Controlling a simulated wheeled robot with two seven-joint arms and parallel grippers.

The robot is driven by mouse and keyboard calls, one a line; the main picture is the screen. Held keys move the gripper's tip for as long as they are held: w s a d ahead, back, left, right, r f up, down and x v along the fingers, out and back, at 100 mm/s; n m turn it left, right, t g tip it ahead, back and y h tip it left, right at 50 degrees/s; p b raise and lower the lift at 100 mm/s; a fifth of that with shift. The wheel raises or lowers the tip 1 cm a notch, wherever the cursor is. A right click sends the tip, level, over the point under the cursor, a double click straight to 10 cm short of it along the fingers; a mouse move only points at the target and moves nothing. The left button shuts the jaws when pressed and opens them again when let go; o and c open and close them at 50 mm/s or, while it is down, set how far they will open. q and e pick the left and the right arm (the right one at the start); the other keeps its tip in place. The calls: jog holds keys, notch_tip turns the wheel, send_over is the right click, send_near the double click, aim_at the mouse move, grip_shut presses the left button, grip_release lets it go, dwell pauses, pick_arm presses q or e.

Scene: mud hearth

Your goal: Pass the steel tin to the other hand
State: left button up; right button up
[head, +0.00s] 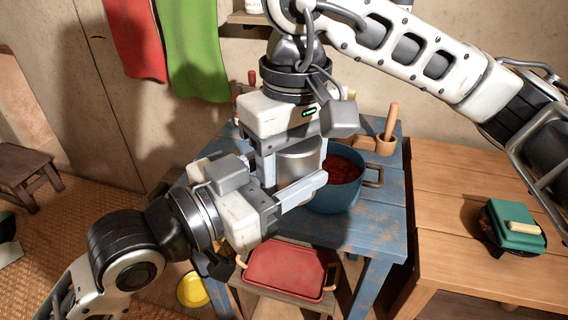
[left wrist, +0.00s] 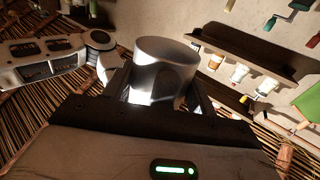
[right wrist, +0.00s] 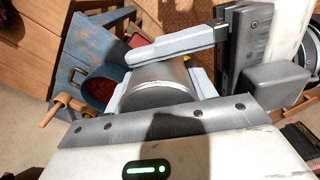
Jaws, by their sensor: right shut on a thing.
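The steel tin (head: 300,160) is a plain grey cylinder held in the air in front of the blue pot. My right gripper (head: 292,178) comes down from above and is shut on the tin. The tin (right wrist: 158,88) lies between its fingers in the right wrist view. My left gripper (head: 303,166) reaches in from the lower left with its fingers apart, one on the near side of the tin. In the left wrist view the tin (left wrist: 166,70) stands between the left fingers. In the right wrist view a left finger (right wrist: 180,42) runs alongside the tin, seemingly with a small gap.
A blue pot (head: 335,200) with red contents stands on the blue table (head: 385,225), close beside the grippers. A mortar with pestle (head: 387,140) is behind it. A red tray (head: 290,272) sits below. A wooden table (head: 480,200) at right holds a green-lidded box (head: 515,230).

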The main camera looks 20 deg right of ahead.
jog(key=o, duration=1.1)
jog(key=shift+s, duration=0.1)
jog(key=shift+c, duration=0.2)
